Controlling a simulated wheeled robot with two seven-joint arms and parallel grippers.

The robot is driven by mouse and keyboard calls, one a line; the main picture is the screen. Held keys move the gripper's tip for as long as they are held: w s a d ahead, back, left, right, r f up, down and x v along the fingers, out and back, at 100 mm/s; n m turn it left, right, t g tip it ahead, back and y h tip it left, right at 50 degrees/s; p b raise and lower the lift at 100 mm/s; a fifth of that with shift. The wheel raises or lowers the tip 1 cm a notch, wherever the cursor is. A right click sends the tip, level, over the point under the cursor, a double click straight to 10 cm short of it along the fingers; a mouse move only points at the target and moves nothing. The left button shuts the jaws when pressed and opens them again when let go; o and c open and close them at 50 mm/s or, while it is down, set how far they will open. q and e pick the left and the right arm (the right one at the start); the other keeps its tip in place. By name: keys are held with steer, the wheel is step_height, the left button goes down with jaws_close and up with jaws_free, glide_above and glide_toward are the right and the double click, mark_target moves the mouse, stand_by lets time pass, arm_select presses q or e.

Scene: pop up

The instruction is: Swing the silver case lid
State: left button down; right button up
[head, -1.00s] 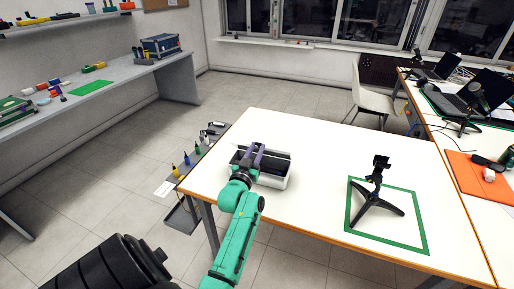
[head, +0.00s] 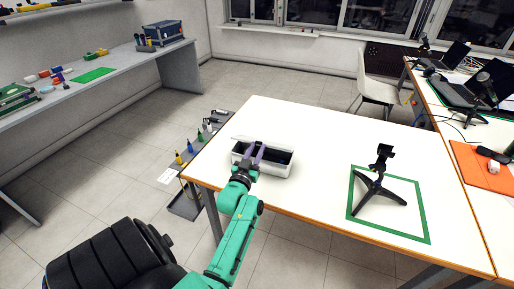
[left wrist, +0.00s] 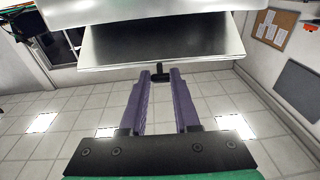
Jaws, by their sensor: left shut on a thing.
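The silver case (head: 277,171) stands on the near left part of the white table, its dark inside open to view from above. My left gripper (head: 256,148), with purple fingers, reaches in over the near left side of the case. In the left wrist view, my gripper (left wrist: 160,76) is shut on a small black handle (left wrist: 160,70) at the edge of the silver lid (left wrist: 150,46). The lid is raised and tilted; from the head it is mostly hidden or edge-on, so its exact angle is unclear. My right gripper is not in view.
The white table (head: 325,135) is clear around the case. A black tripod stand (head: 378,185) stands inside a green square at the right. A low rack with bottles (head: 190,148) is left of the table. A pale chair (head: 376,90) stands behind it.

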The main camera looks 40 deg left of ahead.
arm_select(q)
steer(key=shift+s+d+f+b, duration=0.15)
steer(key=shift+s+f, duration=0.2)
steer(key=shift+f, duration=0.3)
steer(key=shift+s+d+f+b, duration=0.15)
steer(key=shift+s+f, duration=0.15)
steer(key=shift+f, duration=0.35)
steer(key=shift+s+d+f+b, duration=0.1)
steer(key=shift+s+f+b, duration=0.15)
steer(key=shift+f+b, duration=0.6)
steer(key=shift+s+f, duration=0.2)
steer(key=shift+f, duration=0.65)
steer(key=shift+f, duration=0.25)
steer(key=c, duration=0.6)
jaws_free()
steer(key=shift+o, duration=0.2)
